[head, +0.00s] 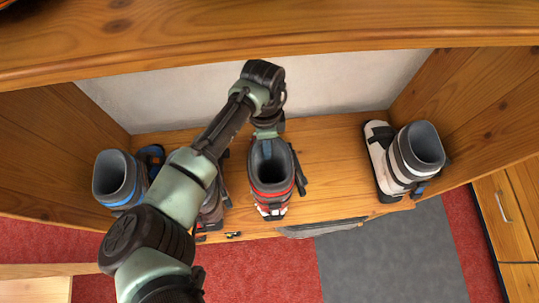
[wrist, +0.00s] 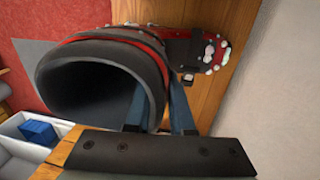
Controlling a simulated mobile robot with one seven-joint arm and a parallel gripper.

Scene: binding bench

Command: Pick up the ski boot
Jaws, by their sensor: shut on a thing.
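A red and dark grey ski boot (head: 271,186) stands upright, opening up, in the middle of the wooden bench (head: 335,150). My gripper (head: 266,134) is at the rim on its back side. In the wrist view the boot's wide dark cuff (wrist: 100,70) fills the left, and its red toe with light buckles (wrist: 205,52) shows at the top. My gripper's two bluish fingers (wrist: 159,105) are shut on the cuff wall, one on each side of it. I cannot tell whether the sole touches the bench.
A grey and blue boot (head: 117,178) stands at the left, a white and grey boot (head: 408,158) at the right. A dark boot (head: 212,208) is partly hidden behind my arm. A wooden shelf (head: 300,35) overhangs the bench. A white bin with a blue object (wrist: 40,132) shows below.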

